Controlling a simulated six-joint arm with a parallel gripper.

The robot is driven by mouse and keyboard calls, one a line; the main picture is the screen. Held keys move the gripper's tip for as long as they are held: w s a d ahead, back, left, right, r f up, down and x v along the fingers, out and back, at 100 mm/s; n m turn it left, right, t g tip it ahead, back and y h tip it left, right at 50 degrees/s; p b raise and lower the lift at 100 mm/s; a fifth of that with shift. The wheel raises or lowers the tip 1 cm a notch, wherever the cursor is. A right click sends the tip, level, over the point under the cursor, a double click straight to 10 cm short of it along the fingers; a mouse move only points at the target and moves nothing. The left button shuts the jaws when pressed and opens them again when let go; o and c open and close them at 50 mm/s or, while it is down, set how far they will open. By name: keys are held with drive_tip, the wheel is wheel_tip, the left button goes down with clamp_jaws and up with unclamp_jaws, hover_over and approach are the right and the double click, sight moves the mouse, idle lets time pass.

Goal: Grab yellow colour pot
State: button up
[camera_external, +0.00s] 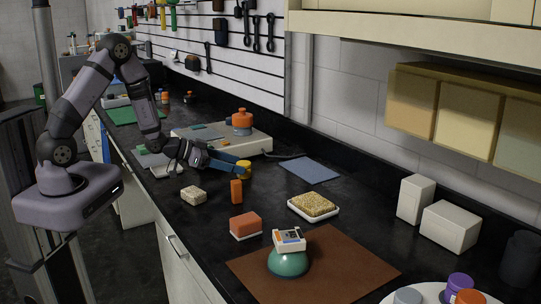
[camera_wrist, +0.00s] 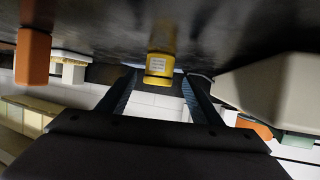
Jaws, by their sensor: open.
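The yellow pot (camera_external: 244,166) stands on the dark counter, right at the tips of my gripper (camera_external: 235,168). In the wrist view the yellow pot (camera_wrist: 160,64) has a pale label and appears near the middle, in line with the gap between the fingers. My gripper (camera_wrist: 161,82) is open, with one dark blue finger to each side of that gap. The fingers look low over the counter. I cannot tell how deep the pot sits between them or whether either finger touches it.
An orange block (camera_external: 236,191) stands close in front of the pot; a beige block (camera_external: 194,195) lies to its left. A pale instrument (camera_external: 258,143) with an orange flask (camera_external: 242,118) is behind. A blue mat (camera_external: 310,170) and sponge tray (camera_external: 313,207) lie to the right.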

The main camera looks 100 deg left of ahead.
drive_tip(key=shift+p+x, duration=0.5)
drive_tip(key=shift+x, duration=1.55)
drive_tip(key=shift+d+f, duration=0.1)
drive_tip(key=shift+d, duration=0.05)
drive_tip(key=c, duration=1.2)
